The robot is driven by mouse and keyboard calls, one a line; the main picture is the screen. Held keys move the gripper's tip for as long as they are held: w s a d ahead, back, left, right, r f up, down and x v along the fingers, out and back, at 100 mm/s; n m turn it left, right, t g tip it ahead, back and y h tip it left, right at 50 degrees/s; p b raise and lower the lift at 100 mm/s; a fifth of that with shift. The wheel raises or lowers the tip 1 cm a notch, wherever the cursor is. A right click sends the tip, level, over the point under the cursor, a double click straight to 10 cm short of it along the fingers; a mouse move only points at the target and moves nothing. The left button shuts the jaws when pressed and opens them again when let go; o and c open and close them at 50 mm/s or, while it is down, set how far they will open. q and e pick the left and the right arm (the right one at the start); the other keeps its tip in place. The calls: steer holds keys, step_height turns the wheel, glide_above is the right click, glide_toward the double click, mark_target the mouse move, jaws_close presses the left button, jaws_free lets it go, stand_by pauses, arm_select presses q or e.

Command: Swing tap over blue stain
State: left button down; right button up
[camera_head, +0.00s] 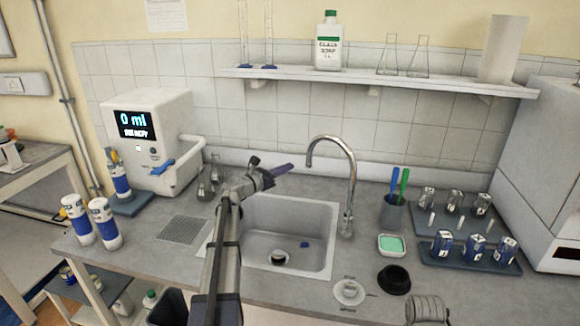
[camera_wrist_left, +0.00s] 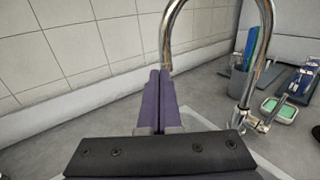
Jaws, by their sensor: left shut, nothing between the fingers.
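The chrome tap (camera_head: 351,170) stands at the right rear corner of the sink (camera_head: 335,215). Its curved spout reaches left, with its end above the sink's rear part. A small blue stain (camera_head: 305,244) lies on the sink floor, right of the drain (camera_head: 279,257). My left gripper (camera_head: 290,167) has purple fingers, shut and empty, just left of the spout end. In the left wrist view the shut fingertips (camera_wrist_left: 160,72) overlap the lower end of the tap spout (camera_wrist_left: 169,40); I cannot tell whether they touch. The stain is not visible there.
A white dispenser (camera_head: 150,135) stands left of the sink. A shelf (camera_head: 380,80) hangs above.

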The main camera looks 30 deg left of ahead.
arm_select(q)
steer(key=v, duration=0.7)
steer(key=shift+s+a, duration=0.25)
steer(key=shift+a, duration=0.25)
